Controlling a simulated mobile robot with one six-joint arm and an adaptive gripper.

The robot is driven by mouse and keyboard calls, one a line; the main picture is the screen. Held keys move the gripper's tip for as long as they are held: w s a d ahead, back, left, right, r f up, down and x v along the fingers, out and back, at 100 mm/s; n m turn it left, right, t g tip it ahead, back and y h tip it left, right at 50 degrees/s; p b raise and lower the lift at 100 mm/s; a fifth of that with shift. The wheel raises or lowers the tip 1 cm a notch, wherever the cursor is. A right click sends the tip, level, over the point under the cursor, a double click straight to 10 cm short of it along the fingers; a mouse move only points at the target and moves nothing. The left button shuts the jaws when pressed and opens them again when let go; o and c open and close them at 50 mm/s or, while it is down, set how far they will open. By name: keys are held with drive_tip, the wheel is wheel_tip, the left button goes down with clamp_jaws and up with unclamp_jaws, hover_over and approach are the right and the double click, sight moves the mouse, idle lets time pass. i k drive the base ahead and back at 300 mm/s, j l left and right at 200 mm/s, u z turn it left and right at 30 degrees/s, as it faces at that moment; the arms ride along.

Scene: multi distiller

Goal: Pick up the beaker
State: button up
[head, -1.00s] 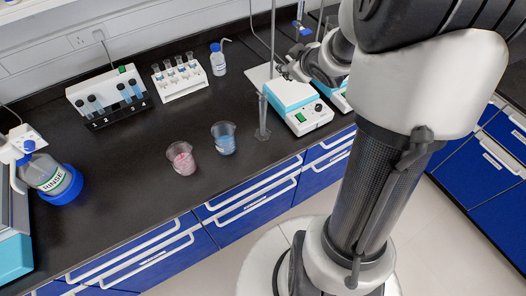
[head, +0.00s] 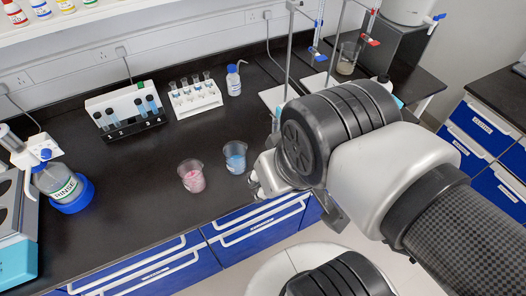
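A clear beaker with pink contents (head: 192,177) stands upright near the front edge of the black bench. A similar beaker with blue contents (head: 235,158) stands to its right and slightly farther back. My gripper (head: 254,182) is at the left end of my arm, just right of and in front of the blue beaker. My wrist hides most of it, so its fingers cannot be made out. I cannot tell whether it touches the blue beaker. Another beaker (head: 347,60) stands at the back right.
A white rack (head: 195,100) of small tubes, a numbered holder (head: 125,112) and a small blue-capped bottle (head: 233,80) line the back. A RINSE bottle (head: 60,185) stands at left. Stands with clamps rise behind my arm. Bench left of the pink beaker is clear.

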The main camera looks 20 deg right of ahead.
sight(192, 174)
drive_tip(key=i+j, duration=0.1)
drive_tip(key=j, duration=0.8)
drive_tip(key=i+j, duration=0.15)
drive_tip(key=j, duration=0.25)
